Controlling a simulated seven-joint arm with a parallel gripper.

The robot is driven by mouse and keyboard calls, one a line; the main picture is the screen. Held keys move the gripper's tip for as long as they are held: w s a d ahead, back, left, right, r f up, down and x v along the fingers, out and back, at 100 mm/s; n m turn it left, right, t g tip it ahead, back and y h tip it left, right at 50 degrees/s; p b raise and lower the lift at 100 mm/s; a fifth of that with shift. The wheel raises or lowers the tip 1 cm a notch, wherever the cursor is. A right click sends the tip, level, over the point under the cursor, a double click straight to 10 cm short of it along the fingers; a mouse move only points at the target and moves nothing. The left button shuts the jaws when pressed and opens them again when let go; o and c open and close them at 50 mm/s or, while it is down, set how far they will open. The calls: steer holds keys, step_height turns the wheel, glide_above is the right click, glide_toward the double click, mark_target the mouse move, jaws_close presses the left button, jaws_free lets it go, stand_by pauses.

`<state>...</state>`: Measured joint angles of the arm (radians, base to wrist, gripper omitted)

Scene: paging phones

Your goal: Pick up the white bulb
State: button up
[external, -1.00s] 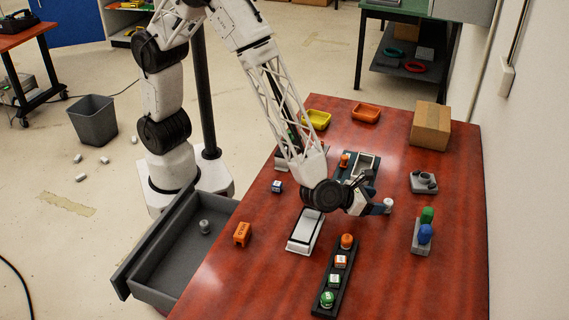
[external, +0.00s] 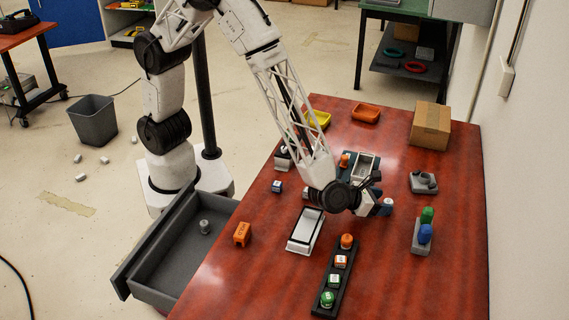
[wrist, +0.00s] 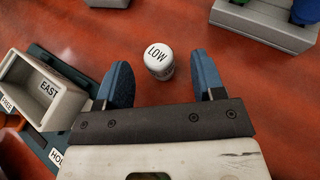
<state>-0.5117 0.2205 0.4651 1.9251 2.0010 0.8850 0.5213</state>
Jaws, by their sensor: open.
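The white bulb (wrist: 158,60) stands upright on the red-brown table, with "LOW" printed on its top. In the wrist view it lies just beyond and between the blue fingertips of my open gripper (wrist: 160,80), with clear gaps on both sides. In the external view the white bulb (external: 388,203) shows at the end of my gripper (external: 382,207), partly hidden by a finger. Nothing is held.
A grey tray marked "EAST" (wrist: 42,90) sits close to the left finger in the wrist view. A grey holder with green and blue bulbs (external: 421,238) stands to the right. A black rack (external: 333,282) stands in front. The table around the white bulb is clear.

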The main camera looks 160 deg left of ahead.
steer(key=shift+a, duration=0.1)
steer(key=shift+x, duration=2.5)
steer(key=shift+s+f, duration=0.1)
steer(key=c, duration=1)
